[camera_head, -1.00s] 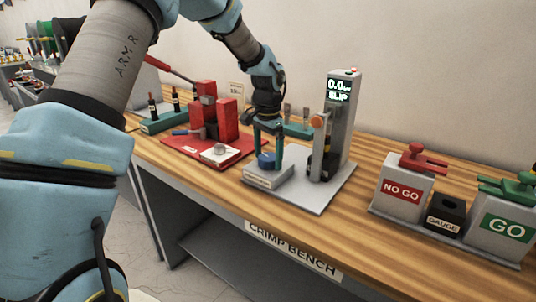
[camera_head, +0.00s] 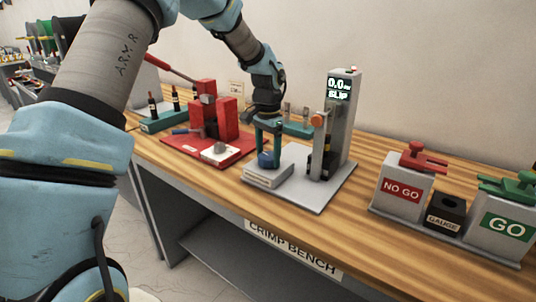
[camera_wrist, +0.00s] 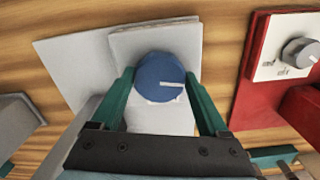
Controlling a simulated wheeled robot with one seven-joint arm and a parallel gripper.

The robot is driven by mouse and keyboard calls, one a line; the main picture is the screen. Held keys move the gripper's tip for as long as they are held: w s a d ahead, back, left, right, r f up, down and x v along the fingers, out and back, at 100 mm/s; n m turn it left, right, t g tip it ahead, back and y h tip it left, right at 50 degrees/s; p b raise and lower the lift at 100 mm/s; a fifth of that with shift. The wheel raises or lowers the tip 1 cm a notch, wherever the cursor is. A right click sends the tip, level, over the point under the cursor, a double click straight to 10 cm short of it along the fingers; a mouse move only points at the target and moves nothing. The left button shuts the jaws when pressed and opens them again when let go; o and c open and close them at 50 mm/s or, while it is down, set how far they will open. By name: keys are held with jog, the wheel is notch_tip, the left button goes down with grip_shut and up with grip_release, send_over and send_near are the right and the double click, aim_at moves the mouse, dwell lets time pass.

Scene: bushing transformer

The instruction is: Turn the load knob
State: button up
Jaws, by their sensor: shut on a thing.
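The load knob (camera_wrist: 160,78) is blue and round with a white pointer line, which points right in the wrist view. In the head view the knob (camera_head: 267,160) sits on a low grey box (camera_head: 266,177) at the left of the grey tester's base plate. My gripper (camera_head: 267,146) points down over it with green fingers. In the wrist view the fingers of my gripper (camera_wrist: 160,92) stand on both sides of the knob, shut on it. The tester's display (camera_head: 339,90) reads 0.0 and SLIP.
The tester column (camera_head: 337,125) with an orange knob (camera_head: 317,120) stands just right of my gripper. A red crimp press (camera_head: 208,125) with a grey dial (camera_head: 220,148) is at left. NO GO (camera_head: 402,187) and GO (camera_head: 503,222) gauge blocks stand at the right.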

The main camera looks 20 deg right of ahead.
jog(key=shift+n, duration=0.4)
jog(key=n+b, duration=0.1)
jog(key=n, duration=0.3)
jog(key=shift+s+d+n, duration=0.1)
jog(key=shift+n, duration=0.2)
jog(key=n+b, duration=0.1)
jog(key=n, duration=0.3)
jog(key=shift+n, duration=0.3)
jog(key=n, duration=0.5)
jog(key=shift+p, duration=0.3)
jog(key=shift+n+p, duration=0.35)
jog(key=shift+n, duration=1.75)
jog(key=o, duration=1.2)
jog(key=shift+o, duration=0.2)
